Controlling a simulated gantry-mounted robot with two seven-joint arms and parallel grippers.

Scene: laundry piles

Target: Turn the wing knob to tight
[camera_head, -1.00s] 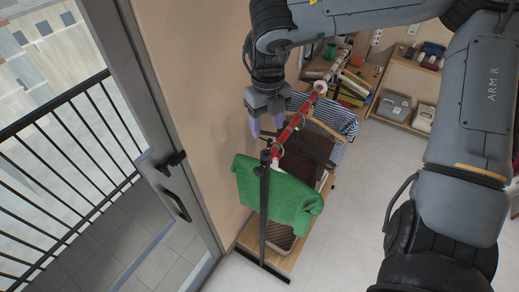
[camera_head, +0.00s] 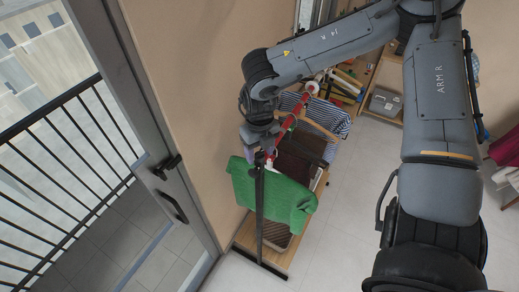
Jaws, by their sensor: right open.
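The garment rack has a dark upright post (camera_head: 259,210) and a red-and-white rail (camera_head: 292,122) running up and away to the right. The wing knob is too small to make out; a dark fitting sits at the top of the post, mostly hidden by my gripper. My right gripper (camera_head: 261,154) is open, its pale purple fingers pointing down around the top of the post, at the near end of the rail. I cannot tell whether the fingers touch anything. My left gripper is not in view.
A green garment (camera_head: 285,203) hangs at the near end of the rack, with dark and striped clothes (camera_head: 335,119) behind it. A beige wall and a glass door frame with a dark handle (camera_head: 173,207) stand to the left. The tiled floor (camera_head: 335,250) at right front is clear.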

